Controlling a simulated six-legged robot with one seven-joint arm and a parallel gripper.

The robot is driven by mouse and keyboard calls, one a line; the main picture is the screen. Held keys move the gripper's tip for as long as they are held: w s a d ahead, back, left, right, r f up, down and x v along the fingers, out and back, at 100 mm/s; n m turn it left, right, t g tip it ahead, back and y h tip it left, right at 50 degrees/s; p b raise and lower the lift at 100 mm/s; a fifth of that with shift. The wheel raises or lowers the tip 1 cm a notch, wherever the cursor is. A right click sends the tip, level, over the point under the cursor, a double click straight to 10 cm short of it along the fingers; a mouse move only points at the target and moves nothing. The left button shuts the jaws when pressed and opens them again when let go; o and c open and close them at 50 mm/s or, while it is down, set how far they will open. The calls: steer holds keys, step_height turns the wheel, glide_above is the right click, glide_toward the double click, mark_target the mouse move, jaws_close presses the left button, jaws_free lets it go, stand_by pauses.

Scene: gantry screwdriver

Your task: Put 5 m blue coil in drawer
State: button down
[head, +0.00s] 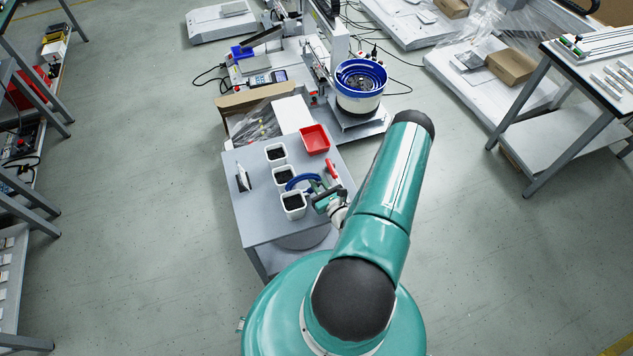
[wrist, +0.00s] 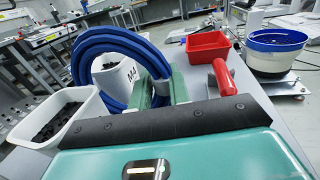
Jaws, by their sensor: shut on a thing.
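The blue coil (wrist: 110,42) is a thick bundle of looped cable. In the wrist view, my gripper (wrist: 162,86) is shut on one side of it, with green fingers around the strands. In the head view, the coil (head: 300,179) is above the white bins at the front of the grey table, and my gripper (head: 324,194) is at its right. The loop extends left from the fingers, in front of a white bin marked M4 (wrist: 122,76). I cannot make out a drawer in either view.
A blue-and-white bowl feeder (head: 359,88) stands behind. Floor left of the table is clear.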

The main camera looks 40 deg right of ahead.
steer(key=shift+f, duration=0.3)
steer(key=c, duration=1.3)
jaws_free()
